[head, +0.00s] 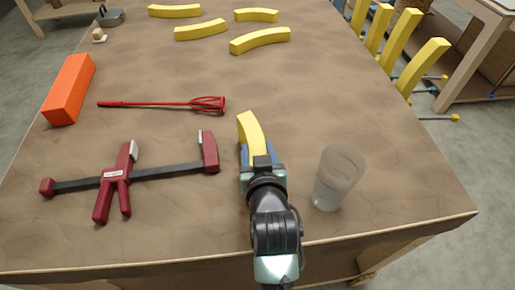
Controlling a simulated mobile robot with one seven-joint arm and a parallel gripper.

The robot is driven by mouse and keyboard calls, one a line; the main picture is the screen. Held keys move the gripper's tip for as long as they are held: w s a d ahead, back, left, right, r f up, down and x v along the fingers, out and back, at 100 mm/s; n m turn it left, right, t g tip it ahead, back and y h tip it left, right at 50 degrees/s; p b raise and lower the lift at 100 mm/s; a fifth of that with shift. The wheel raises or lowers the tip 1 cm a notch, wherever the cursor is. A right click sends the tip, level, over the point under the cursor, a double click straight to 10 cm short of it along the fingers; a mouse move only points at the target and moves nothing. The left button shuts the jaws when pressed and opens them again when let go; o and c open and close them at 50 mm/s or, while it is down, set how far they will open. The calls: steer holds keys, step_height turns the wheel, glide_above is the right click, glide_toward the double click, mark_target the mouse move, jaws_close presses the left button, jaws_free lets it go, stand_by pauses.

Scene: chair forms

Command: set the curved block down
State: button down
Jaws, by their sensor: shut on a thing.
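A yellow curved block (252,134) is in my gripper (262,160), near the front middle of the table in the head view. The block points away from me, and its near end is hidden by the gripper. My gripper is shut on it. I cannot tell whether the block touches the tabletop (300,85) or hangs just above it.
A clear cup (338,178) stands close right of my gripper. A red clamp (124,175) lies left, with a red whisk-like tool (170,104) and an orange block (69,90) beyond. Several yellow curved blocks (260,40) lie at the back. The table's middle is clear.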

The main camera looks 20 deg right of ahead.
steer(key=shift+r, duration=0.2)
steer(key=shift+f, duration=0.15)
steer(key=shift+c, duration=1.4)
jaws_free()
steer(key=v, duration=1.2)
